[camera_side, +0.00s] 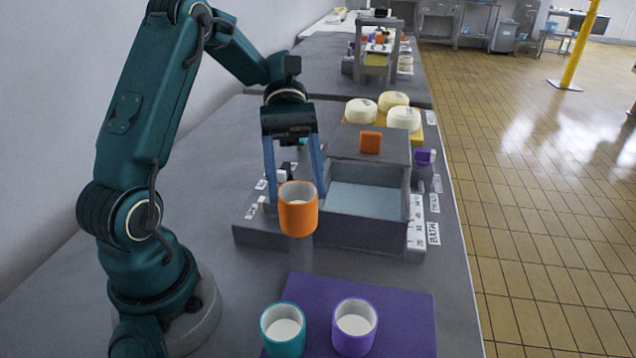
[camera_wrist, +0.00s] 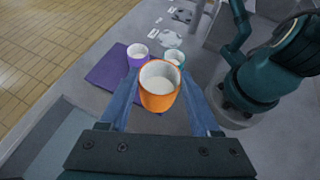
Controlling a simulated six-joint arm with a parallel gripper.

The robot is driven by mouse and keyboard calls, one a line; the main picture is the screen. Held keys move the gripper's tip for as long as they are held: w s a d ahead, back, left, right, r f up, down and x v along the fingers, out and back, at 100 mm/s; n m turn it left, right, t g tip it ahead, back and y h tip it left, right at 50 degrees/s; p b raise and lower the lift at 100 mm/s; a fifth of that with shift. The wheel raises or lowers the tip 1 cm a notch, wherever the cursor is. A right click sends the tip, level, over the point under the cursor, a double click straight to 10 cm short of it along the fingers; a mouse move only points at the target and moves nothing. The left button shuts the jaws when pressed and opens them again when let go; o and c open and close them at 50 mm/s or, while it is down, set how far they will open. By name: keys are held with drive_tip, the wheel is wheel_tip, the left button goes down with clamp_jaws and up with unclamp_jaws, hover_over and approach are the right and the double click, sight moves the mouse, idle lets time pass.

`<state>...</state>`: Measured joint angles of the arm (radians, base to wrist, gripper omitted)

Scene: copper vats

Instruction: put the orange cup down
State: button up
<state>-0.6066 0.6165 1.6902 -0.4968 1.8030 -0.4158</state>
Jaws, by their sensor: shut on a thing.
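An orange cup (camera_side: 298,214) with white contents hangs upright between the blue fingers of my gripper (camera_side: 296,190). The gripper is shut on it. In the side view the cup is in front of the left part of the grey bath box, above the table. In the wrist view the orange cup (camera_wrist: 158,97) is between the fingertips (camera_wrist: 160,100), and the purple mat (camera_wrist: 108,78) lies beyond it. The mat (camera_side: 405,300) is on the table in the foreground of the side view.
A teal cup (camera_side: 283,330) and a purple cup (camera_side: 355,328) stand on the mat, both with white contents. The bath box (camera_side: 360,228) is behind the mat. White cheese rounds (camera_side: 404,117) sit on a yellow board at the back. The mat's right part is bare.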

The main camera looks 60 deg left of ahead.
drive_tip(key=d+f, duration=0.1)
drive_tip(key=d, duration=0.2)
drive_tip(key=d+f, duration=0.2)
drive_tip(key=d, duration=0.1)
drive_tip(key=d+f, duration=0.2)
drive_tip(key=shift+w+d+f, duration=0.15)
drive_tip(key=shift+w+d, duration=0.15)
drive_tip(key=shift+d, duration=0.1)
drive_tip(key=shift+f, duration=2.05)
drive_tip(key=o, duration=1.4)
drive_tip(key=shift+f, duration=0.1)
